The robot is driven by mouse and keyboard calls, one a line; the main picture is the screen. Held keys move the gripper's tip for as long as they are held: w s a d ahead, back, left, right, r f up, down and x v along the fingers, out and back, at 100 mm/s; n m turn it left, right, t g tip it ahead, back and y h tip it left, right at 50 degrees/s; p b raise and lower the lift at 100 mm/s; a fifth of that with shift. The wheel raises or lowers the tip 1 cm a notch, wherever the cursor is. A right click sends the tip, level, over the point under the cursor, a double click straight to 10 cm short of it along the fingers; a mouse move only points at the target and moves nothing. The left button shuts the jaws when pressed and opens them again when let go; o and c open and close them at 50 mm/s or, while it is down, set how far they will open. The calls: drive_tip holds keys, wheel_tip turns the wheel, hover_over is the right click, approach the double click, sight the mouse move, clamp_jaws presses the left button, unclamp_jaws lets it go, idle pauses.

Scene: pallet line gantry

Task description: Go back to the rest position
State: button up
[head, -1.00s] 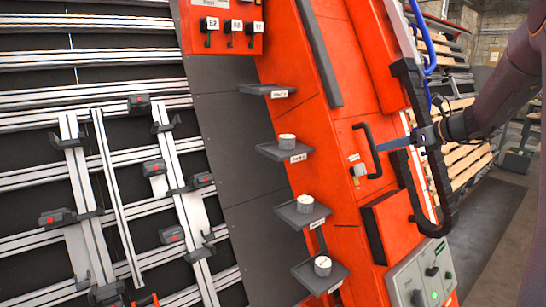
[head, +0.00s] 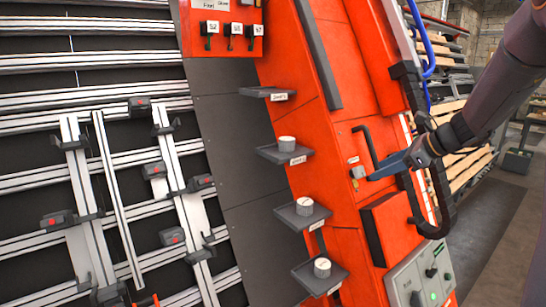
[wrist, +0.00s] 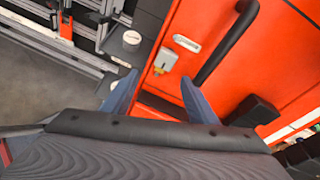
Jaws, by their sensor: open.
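My gripper (head: 385,172) is at the right of the head view, in front of the orange machine panel (head: 349,217), close to a black bar handle (head: 367,150). In the wrist view my gripper (wrist: 158,92) has its two blue-grey fingers spread apart with nothing between them. The black handle (wrist: 226,45) lies beyond the right finger. A small grey latch with a yellow part (wrist: 166,60) is on the panel ahead of the fingertips. The head view cannot show whether the fingers touch the handle.
Small grey shelves, some with white round pieces (head: 287,143), stick out left of my gripper. A button box (head: 422,279) is below. A black looped bar (head: 440,190) is near my arm. A rail rack with clamps (head: 90,200) fills the left. Pallets (head: 470,160) stand behind.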

drive_tip(key=s+a+f+n+g+h+b, duration=0.1)
drive_tip(key=s+a+f+n+g+h, duration=0.1)
drive_tip(key=s+a+f+n, duration=0.2)
drive_tip(key=s+a+f+n+g+h+b, duration=0.1)
drive_tip(key=s+a+f+n+g+h, duration=0.1)
drive_tip(key=s+a+f+n, duration=0.3)
drive_tip(key=s+a+f+n+g+h+b, duration=0.1)
drive_tip(key=s+a+f+n+g+h, duration=0.1)
drive_tip(key=s+a+f+n, duration=0.3)
drive_tip(key=s+f+n, duration=0.4)
drive_tip(key=s+n, duration=0.7)
drive_tip(key=s, duration=0.5)
drive_tip(key=shift+s+h, duration=0.2)
drive_tip(key=shift+h, duration=0.1)
drive_tip(key=shift+f, duration=0.1)
drive_tip(key=shift+c, duration=0.3)
